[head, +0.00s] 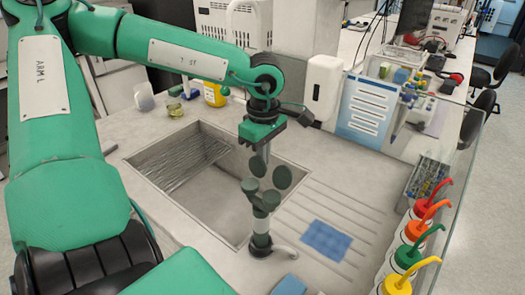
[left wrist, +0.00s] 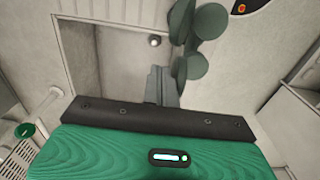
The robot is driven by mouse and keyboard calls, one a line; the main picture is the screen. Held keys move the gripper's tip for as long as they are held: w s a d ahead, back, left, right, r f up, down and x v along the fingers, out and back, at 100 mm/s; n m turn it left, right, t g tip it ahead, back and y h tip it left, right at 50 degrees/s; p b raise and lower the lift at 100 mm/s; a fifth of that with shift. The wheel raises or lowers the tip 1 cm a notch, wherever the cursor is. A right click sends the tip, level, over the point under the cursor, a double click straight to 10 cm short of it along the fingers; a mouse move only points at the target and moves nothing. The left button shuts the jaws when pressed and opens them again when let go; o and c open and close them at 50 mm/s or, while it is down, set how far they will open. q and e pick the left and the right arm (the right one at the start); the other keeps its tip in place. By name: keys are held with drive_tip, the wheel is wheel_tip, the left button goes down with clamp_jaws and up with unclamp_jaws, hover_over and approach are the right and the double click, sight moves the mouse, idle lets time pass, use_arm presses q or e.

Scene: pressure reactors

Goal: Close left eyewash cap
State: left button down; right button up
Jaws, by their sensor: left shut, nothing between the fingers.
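The eyewash (head: 262,222) is a grey-green post with two nozzle heads at the sink's right edge. Its left cap (head: 257,167) and right cap (head: 282,177) are round discs standing up above the heads, both looking open. My left gripper (head: 265,152) is shut and empty, pointing down just above and behind the left cap; I cannot tell whether they touch. In the left wrist view its closed fingers (left wrist: 162,84) are left of the grey-green eyewash discs (left wrist: 195,66). My right gripper is not in view.
The steel sink (head: 160,182) lies left of the eyewash. A blue cloth (head: 326,240) lies on the ribbed drainboard at right. Several wash bottles with coloured tops (head: 409,255) stand at far right by a clear panel. A white dispenser (head: 322,85) stands behind.

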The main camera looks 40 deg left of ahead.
use_arm(q)
drive_tip(key=shift+s+d+r, duration=0.1)
drive_tip(key=shift+s+r, duration=0.05)
drive_tip(key=shift+s, duration=0.7)
drive_tip(key=shift+s+d+r, duration=0.1)
drive_tip(key=shift+s+r, duration=0.1)
drive_tip(key=shift+s, duration=0.7)
drive_tip(key=shift+s+d+r, duration=0.1)
drive_tip(key=shift+s+r, duration=0.05)
drive_tip(key=shift+s, duration=0.7)
drive_tip(key=shift+f+b, duration=0.9)
drive_tip(key=shift+b, duration=0.15)
drive_tip(key=shift+r, duration=0.15)
wheel_tip(320, 180, up, 7)
drive_tip(key=p, duration=0.3)
drive_tip(key=shift+p, duration=0.35)
